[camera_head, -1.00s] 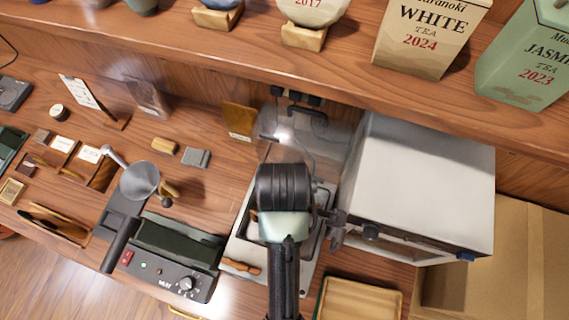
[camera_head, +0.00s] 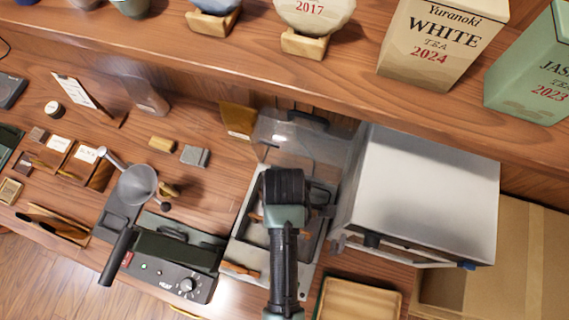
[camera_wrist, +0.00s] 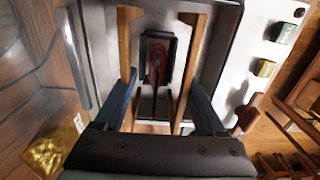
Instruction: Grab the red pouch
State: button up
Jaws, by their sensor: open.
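In the wrist view, my gripper (camera_wrist: 163,82) is open, with its two blue-grey fingers spread and nothing held between them. Beyond the fingertips lies a dark rectangular item with a reddish-brown middle (camera_wrist: 157,60), inside a grey tray-like machine. It may be the red pouch, but it is too dark to be sure. Two brown bars flank it. In the head view, the machine (camera_head: 240,256) has a raised clear lid (camera_head: 300,135). My wrist is above the machine and hides my fingertips and much of the inside.
A large white box-shaped appliance (camera_head: 425,190) stands close on the right. A wooden tray (camera_head: 360,299) lies in front of it. A heat sealer (camera_head: 180,285) with a dark handle is on the left. A shelf (camera_head: 215,50) with tea packages runs above.

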jog(key=shift+w+f+p, duration=0.2)
jog(key=shift+f+p, duration=0.25)
jog(key=shift+f, duration=1.6)
jog(key=shift+c, duration=0.3)
grip_shut()
